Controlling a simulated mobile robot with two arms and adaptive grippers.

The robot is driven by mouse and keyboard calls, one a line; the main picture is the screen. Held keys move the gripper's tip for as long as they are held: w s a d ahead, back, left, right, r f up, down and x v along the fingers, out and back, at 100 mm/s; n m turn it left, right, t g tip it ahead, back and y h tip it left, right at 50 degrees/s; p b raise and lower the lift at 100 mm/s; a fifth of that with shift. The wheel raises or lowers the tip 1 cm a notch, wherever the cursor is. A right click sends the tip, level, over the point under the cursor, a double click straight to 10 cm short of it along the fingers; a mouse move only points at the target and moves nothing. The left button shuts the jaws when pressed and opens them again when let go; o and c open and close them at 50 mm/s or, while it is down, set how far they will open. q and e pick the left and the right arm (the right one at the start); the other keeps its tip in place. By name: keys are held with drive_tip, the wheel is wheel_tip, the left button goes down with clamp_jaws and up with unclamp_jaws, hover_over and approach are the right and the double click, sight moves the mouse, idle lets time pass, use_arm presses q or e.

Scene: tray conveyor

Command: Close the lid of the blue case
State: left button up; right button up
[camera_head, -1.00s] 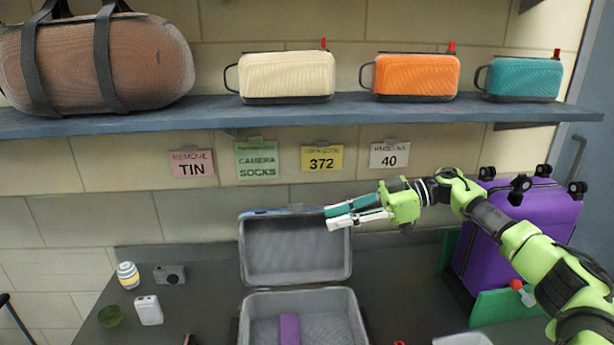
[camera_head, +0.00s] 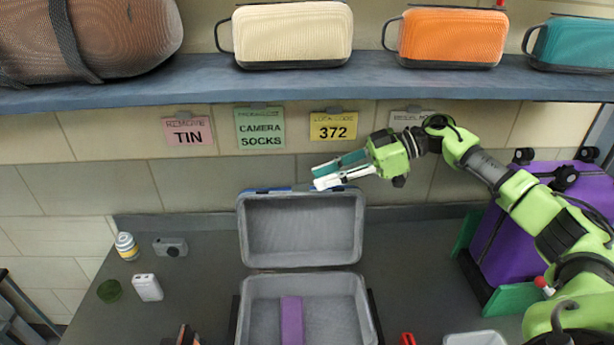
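The blue case stands open on the dark table. Its lid (camera_head: 302,232) is raised, with its grey inside facing me and a little blue showing at its top edge. The grey-lined base (camera_head: 340,310) is cut off by the lower picture edge and holds a purple item (camera_head: 291,320). My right gripper (camera_head: 316,178) comes from the right, with its teal and white fingers close together and nothing seen between them. Its fingertips are at the lid's top edge in the picture; I cannot tell whether they touch it. My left gripper is not in view.
A purple suitcase (camera_head: 520,235) stands at the right. A small striped jar (camera_head: 126,246), a camera (camera_head: 170,246), a white device (camera_head: 147,287) and a green bowl (camera_head: 109,291) are at the left. A shelf (camera_head: 370,88) with bags runs above. Table beside the lid is clear.

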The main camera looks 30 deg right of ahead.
sight(310, 190)
drive_tip(key=p+x, duration=0.1)
drive_tip(key=x, duration=0.3)
drive_tip(key=shift+r, duration=0.1)
drive_tip(key=shift+w+a+f, duration=0.15)
drive_tip(key=shift+a+f, duration=0.1)
drive_tip(key=shift+a, duration=0.1)
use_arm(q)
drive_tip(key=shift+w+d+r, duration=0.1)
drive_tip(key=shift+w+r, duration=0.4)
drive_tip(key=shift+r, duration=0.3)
use_arm(e)
clamp_jaws()
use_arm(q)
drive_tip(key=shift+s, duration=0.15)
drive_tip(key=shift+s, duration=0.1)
use_arm(e)
drive_tip(key=shift+r, duration=0.1)
